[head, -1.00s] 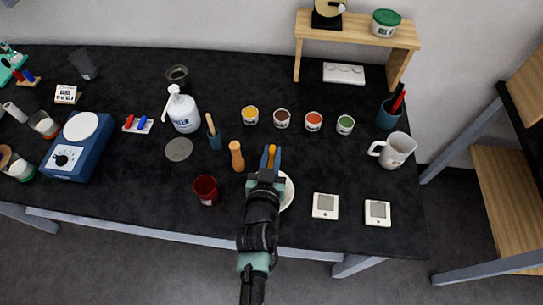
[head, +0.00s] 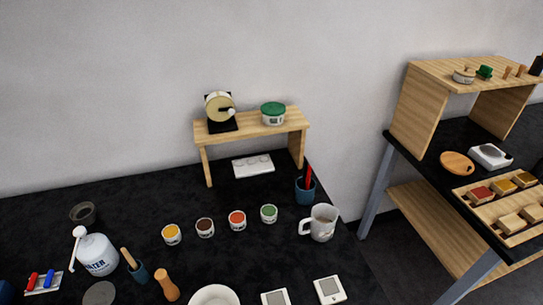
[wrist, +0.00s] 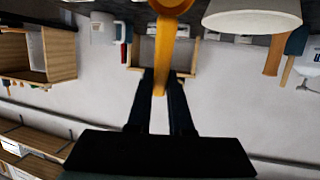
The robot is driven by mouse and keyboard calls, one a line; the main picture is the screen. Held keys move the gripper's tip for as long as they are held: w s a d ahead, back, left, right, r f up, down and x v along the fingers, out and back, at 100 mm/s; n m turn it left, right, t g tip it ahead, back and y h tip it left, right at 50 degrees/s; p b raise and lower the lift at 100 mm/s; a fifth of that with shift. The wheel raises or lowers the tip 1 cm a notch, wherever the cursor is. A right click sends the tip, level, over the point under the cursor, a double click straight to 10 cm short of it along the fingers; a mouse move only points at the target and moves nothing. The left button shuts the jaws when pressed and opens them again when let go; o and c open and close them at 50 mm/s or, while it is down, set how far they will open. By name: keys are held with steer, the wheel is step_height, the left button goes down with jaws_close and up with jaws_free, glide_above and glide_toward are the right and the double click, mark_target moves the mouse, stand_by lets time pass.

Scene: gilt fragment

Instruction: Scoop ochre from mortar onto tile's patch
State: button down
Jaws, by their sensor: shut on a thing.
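In the wrist view my gripper (wrist: 160,105) is shut on an orange-yellow spoon (wrist: 164,60), whose rounded end reaches the top edge. A white bowl (wrist: 252,15), possibly the mortar, is beside the spoon, apart from it in the picture. The white bowl (head: 214,295) is cut off at the bottom of the head view; I cannot make out ochre in it. Two white squares with grey panels, one at left (head: 275,297) and one at right (head: 329,290), lie to its right. I cannot tell whether either is the tile. My gripper is outside the head view.
Small paint pots, including a yellow one (head: 172,234), stand in a row behind the bowl. A white jug (head: 320,223) is at the right. A wooden peg (head: 166,285) and water bottle (head: 97,254) are left. A wooden shelf (head: 250,125) stands behind.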

steer(key=w+d+r+n+t+p, duration=0.1)
steer(key=w+r+t+p, duration=0.3)
steer(key=w+r, duration=0.75)
step_height(320, 180, down, 6)
steer(key=w+g+b, duration=0.1)
steer(key=b, duration=0.3)
steer(key=shift+w+d+f+b, duration=0.2)
steer(key=shift+w+b, duration=0.1)
steer(key=shift+w, duration=0.1)
steer(key=shift+w+a, duration=0.1)
